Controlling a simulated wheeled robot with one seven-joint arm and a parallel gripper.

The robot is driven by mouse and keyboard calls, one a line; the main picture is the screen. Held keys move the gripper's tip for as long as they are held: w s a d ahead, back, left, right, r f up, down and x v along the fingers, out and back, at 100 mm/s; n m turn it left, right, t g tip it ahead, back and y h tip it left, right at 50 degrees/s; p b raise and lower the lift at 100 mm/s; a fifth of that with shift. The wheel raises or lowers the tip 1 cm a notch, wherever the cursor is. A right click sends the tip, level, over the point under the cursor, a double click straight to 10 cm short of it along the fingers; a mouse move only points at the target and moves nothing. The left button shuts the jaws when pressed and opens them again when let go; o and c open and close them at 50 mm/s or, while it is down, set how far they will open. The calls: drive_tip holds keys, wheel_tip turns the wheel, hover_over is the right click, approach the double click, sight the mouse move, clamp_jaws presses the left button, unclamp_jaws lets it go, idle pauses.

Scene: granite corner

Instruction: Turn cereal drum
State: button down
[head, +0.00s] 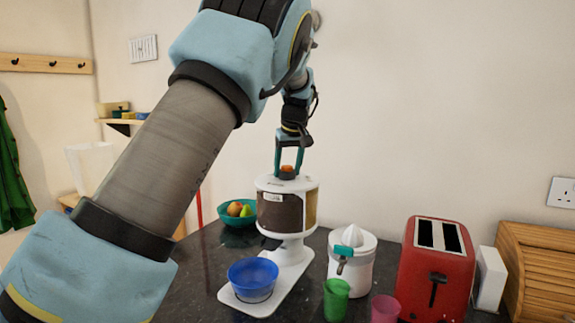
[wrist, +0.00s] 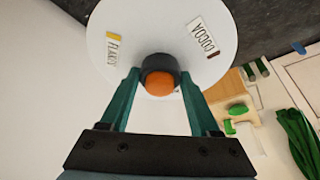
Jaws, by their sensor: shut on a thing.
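The cereal drum (head: 285,205) is a white-topped dispenser with a clear band showing brown and yellowish cereal, on a white stand. In the wrist view its round white top (wrist: 135,30) carries two labels, "FLAKY" (wrist: 113,48) and "COCOA" (wrist: 203,37). An orange knob (wrist: 160,83) in a dark collar (wrist: 160,64) stands at the middle of the top. My gripper (head: 287,169) points down from above, its teal fingers on either side of the knob and shut on it. A blue bowl (head: 253,277) sits on the stand's base (head: 289,262), below and in front of the drum.
A white juicer (head: 350,270), a green cup (head: 336,299), a pink cup (head: 385,308) and a red toaster (head: 436,270) stand to the right. A teal fruit bowl (head: 236,220) is behind left. Dark counter (head: 205,258) is bare left of the blue bowl.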

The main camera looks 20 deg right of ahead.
drive_tip(key=shift+c, duration=0.6)
unclamp_jaws()
drive_tip(key=b+v, duration=0.2)
drive_tip(key=v, duration=0.8)
drive_tip(key=shift+r+b, duration=0.35)
drive_tip(key=shift+b, duration=0.05)
drive_tip(key=shift+s+a, duration=0.1)
drive_tip(key=shift+s, duration=0.05)
